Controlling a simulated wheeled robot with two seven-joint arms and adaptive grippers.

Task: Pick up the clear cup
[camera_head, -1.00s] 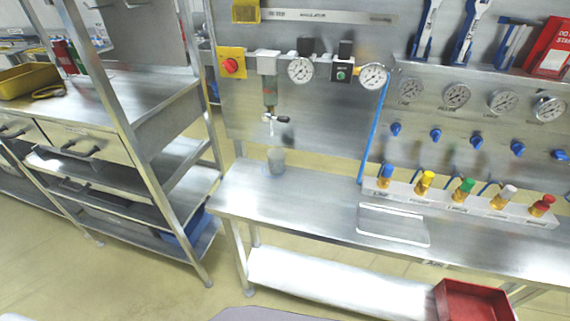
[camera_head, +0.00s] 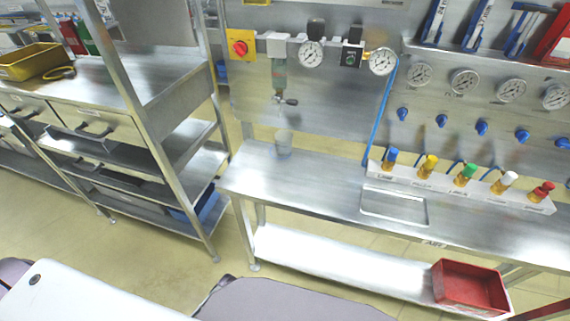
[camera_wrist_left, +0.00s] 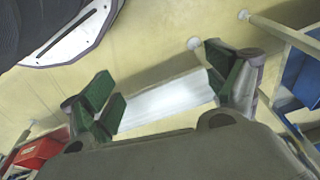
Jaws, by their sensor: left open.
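The clear cup (camera_head: 284,143) stands upright on the steel bench (camera_head: 315,187), near its left end and below the tap of the filter unit. My left gripper (camera_wrist_left: 168,98) shows only in the left wrist view. Its green-padded fingers are wide apart with nothing between them. Beyond them are the floor and a pale, shiny flat surface. The cup is not seen in the wrist view. In the head view a white part of my left arm shows at the lower left, but no gripper. My right gripper is in neither view.
A steel shelf unit (camera_head: 150,130) stands left of the bench, with a gap between them. A shallow metal tray (camera_head: 394,207) and a row of coloured connectors (camera_head: 462,183) sit right of the cup. A red bin (camera_head: 470,287) is on the lower shelf.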

